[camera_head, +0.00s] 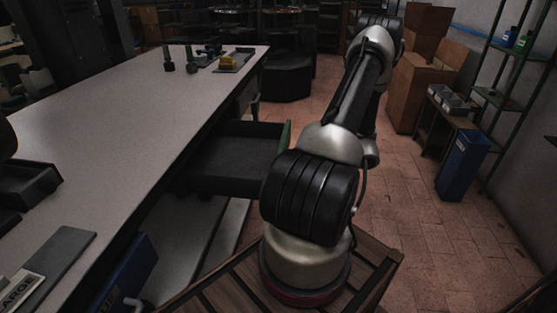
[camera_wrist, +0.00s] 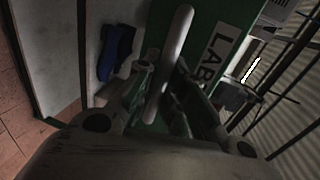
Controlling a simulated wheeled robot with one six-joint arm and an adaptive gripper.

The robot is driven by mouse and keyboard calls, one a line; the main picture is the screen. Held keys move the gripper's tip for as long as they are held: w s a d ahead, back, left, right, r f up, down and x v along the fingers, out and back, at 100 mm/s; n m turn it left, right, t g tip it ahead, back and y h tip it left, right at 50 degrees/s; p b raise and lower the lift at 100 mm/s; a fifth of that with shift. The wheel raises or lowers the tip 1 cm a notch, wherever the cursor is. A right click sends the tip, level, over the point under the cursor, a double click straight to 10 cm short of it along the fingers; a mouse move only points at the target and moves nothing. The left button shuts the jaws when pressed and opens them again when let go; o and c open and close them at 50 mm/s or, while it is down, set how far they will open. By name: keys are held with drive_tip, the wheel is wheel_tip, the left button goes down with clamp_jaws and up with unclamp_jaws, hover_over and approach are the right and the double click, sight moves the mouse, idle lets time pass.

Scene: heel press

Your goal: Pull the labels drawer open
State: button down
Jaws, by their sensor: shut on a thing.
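The labels drawer (camera_head: 232,180) stands out from under the grey-topped bench in the head view, with its dark inside showing. Its green front (camera_head: 284,140) is seen edge-on, partly behind my arm. In the wrist view the green front (camera_wrist: 214,18) carries a white label reading "LAB", the rest cut off or hidden. A pale bar handle (camera_wrist: 176,40) runs across the front. My gripper (camera_wrist: 164,76) is shut on this handle, one finger on each side of it. My arm hides the gripper in the head view.
The bench top (camera_head: 120,110) holds small tools and a yellow item (camera_head: 227,62) at its far end. Cardboard boxes (camera_head: 416,85), a blue bin (camera_head: 463,165) and a green shelf rack stand at right. Tiled floor (camera_head: 420,220) is clear right of my arm.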

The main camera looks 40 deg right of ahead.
drive_tip(key=shift+f+v, duration=0.2)
drive_tip(key=shift+v, duration=0.75)
drive_tip(key=c, duration=1.5)
unclamp_jaws()
drive_tip(key=v, duration=1.2)
drive_tip(key=shift+f, duration=0.1)
